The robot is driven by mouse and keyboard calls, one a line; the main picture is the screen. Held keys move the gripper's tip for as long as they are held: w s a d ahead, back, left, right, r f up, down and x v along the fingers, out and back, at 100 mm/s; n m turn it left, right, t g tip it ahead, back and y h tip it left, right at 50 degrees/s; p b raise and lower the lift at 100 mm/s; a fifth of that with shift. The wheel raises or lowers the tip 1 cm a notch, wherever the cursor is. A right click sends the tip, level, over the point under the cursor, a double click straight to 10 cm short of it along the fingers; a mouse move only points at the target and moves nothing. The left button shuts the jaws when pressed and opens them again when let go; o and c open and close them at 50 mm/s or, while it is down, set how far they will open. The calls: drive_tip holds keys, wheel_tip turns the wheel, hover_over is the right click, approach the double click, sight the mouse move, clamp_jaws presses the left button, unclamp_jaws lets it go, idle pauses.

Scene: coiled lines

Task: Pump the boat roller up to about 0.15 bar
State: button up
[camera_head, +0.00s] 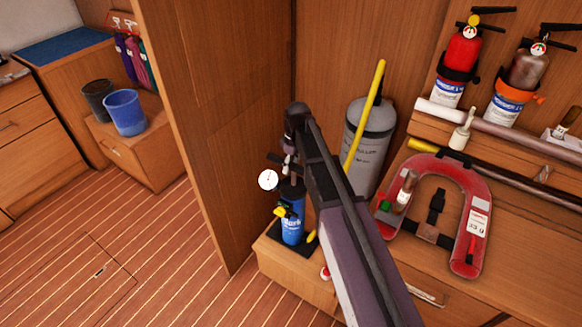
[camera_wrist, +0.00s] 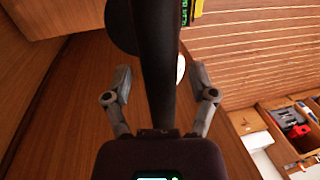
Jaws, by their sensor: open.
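The blue hand pump (camera_head: 291,228) stands upright on a dark base on the low wooden ledge, left of my arm. A white round gauge (camera_head: 268,180) shows beside its top; its reading is too small to tell. My gripper (camera_head: 289,160) is above the pump, partly hidden by my arm. In the wrist view my gripper (camera_wrist: 160,88) is open, with its fingers on either side of a dark bar (camera_wrist: 155,60), probably the pump handle, apart from it. A grey cylinder (camera_head: 368,150), probably the boat roller, stands upright behind my arm. Its label is not clearly legible.
A yellow pole (camera_head: 364,115) leans before the grey cylinder. A red horseshoe-shaped float (camera_head: 468,235) lies right of my arm. Two extinguishers (camera_head: 463,52) hang on the right wall. A wooden partition (camera_head: 225,130) stands left of the pump. The floor (camera_head: 130,260) at left is clear.

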sight(291, 183)
clamp_jaws()
drive_tip(key=shift+f+b, duration=1.8)
drive_tip(key=shift+b, duration=0.05)
drive_tip(key=shift+s, duration=0.1)
unclamp_jaws()
drive_tip(key=shift+r, duration=0.15)
